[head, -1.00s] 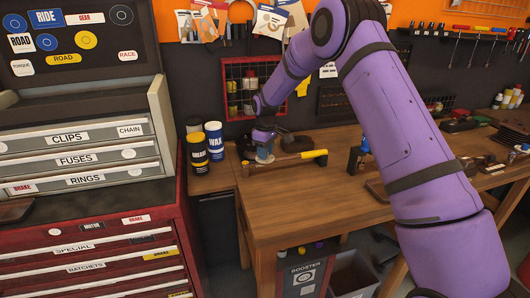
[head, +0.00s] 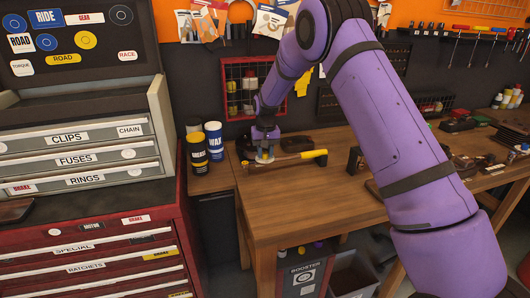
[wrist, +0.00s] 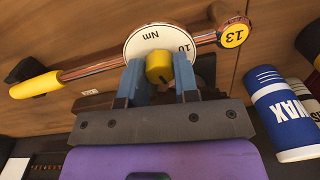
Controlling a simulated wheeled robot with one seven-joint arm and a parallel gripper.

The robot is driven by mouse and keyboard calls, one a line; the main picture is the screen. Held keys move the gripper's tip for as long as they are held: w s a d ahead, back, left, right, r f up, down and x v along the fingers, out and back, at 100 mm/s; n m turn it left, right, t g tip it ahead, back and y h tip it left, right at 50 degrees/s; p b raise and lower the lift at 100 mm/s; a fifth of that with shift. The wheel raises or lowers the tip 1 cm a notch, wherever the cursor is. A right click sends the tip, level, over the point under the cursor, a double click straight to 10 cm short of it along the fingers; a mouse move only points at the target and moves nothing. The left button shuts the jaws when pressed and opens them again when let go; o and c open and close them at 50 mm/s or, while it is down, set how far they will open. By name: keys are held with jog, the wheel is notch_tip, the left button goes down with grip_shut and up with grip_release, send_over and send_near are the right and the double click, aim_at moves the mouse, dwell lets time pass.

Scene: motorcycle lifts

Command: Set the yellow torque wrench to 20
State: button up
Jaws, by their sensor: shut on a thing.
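The torque wrench lies on the wooden bench, with its yellow handle (head: 313,155) to the right in the head view. In the wrist view the yellow handle (wrist: 35,86) is at left, and a round yellow end marked 13 (wrist: 233,36) is at right. A white round dial (wrist: 146,38) on the wrench reads "Nm" and "10"; its other marks are hidden. A yellow knob (wrist: 159,67) with a small dark mark sits at the dial's middle. My gripper (wrist: 160,75) is shut on this knob, a blue finger on each side. My gripper (head: 264,155) points down in the head view.
A blue WAX can (head: 214,140) and a black and yellow can (head: 197,153) stand left of the wrench. A red tool cabinet (head: 90,225) stands at left. Small dark items lie farther right on the bench (head: 320,200), whose front middle is clear.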

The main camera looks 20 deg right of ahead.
aim_at(266, 152)
jog(key=shift+m, duration=1.1)
jog(key=o, duration=0.9)
jog(key=shift+o, duration=0.2)
jog(key=shift+r, duration=0.1)
notch_tip(266, 152, up, 11)
jog(key=shift+f, duration=0.2)
jog(key=shift+d, duration=0.1)
